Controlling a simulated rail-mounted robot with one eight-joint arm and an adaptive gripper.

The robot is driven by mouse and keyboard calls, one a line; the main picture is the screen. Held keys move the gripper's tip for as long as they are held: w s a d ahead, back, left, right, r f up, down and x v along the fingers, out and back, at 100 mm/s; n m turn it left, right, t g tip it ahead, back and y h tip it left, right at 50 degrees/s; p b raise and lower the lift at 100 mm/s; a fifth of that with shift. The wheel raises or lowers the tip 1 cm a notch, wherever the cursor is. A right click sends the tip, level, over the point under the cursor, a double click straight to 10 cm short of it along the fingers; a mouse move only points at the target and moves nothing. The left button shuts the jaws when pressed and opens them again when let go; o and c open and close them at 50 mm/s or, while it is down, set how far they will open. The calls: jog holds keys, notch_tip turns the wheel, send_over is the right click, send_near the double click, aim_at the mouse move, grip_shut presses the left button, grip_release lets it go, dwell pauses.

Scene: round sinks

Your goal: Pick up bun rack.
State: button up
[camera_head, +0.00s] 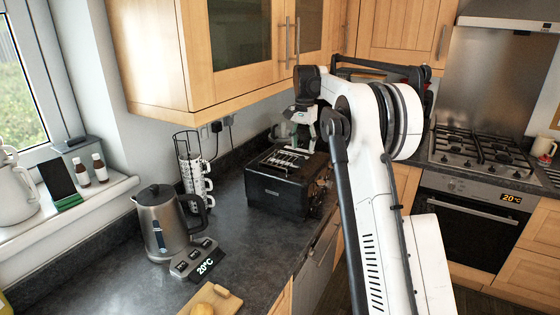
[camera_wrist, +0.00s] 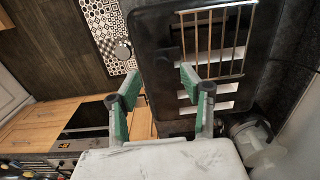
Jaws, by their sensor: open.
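The bun rack (camera_head: 284,160), a set of thin metal wires, lies on top of the black toaster (camera_head: 274,196) on the counter. In the wrist view the bun rack (camera_wrist: 214,42) shows as gold-brown bars over the toaster's (camera_wrist: 160,60) dark top, with pale slots visible below it. My gripper (camera_wrist: 160,78) has green-padded fingers spread apart with nothing between them. In the wrist view the right fingertip is near the rack's lower left part, and the left fingertip is beyond the toaster's edge. In the head view my gripper (camera_head: 298,125) is at the toaster's far end, partly hidden by my arm.
A kettle (camera_head: 165,222) with a 20°C base stands left of the toaster, with a stand of mugs (camera_head: 194,175) behind. Wall cabinets (camera_head: 215,55) hang above. A cutting board (camera_head: 212,299) lies at the front. Clear counter lies between kettle and toaster.

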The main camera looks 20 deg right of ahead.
aim_at(302, 157)
jog(key=shift+w+f+p, duration=0.1)
jog(key=shift+f+p, duration=0.55)
jog(key=shift+f, duration=2.05)
grip_shut()
